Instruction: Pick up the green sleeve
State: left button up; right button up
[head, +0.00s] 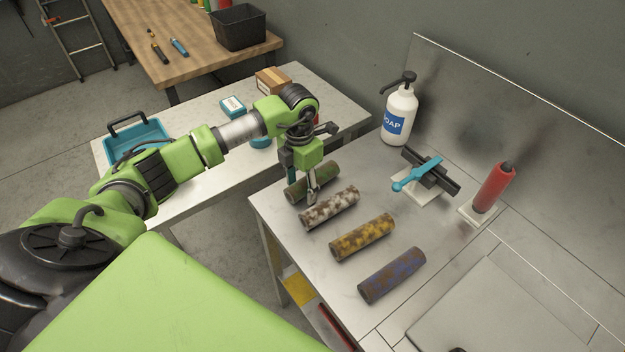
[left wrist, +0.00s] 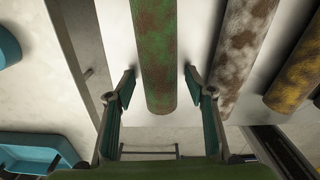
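The green sleeve (head: 318,177) is a rusty, worn cylinder lying at the left end of a row on the metal bench, partly hidden by my gripper. In the left wrist view the green sleeve (left wrist: 156,50) runs lengthwise between my fingers. My left gripper (head: 312,194) is above it in the head view. In the left wrist view the left gripper (left wrist: 159,82) is open, with one finger on each side of the sleeve and a gap on both sides. My right gripper does not show.
A rusty white sleeve (head: 330,208) lies close beside it, then a yellow one (head: 362,237) and a blue one (head: 392,275). A soap bottle (head: 400,112), a clamp with a blue handle (head: 417,174) and a red cylinder (head: 494,187) stand farther back. A blue toolbox (head: 140,140) is at left.

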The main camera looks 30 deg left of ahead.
pick_arm(q)
jog(key=c, duration=0.9)
jog(key=shift+r, duration=0.1)
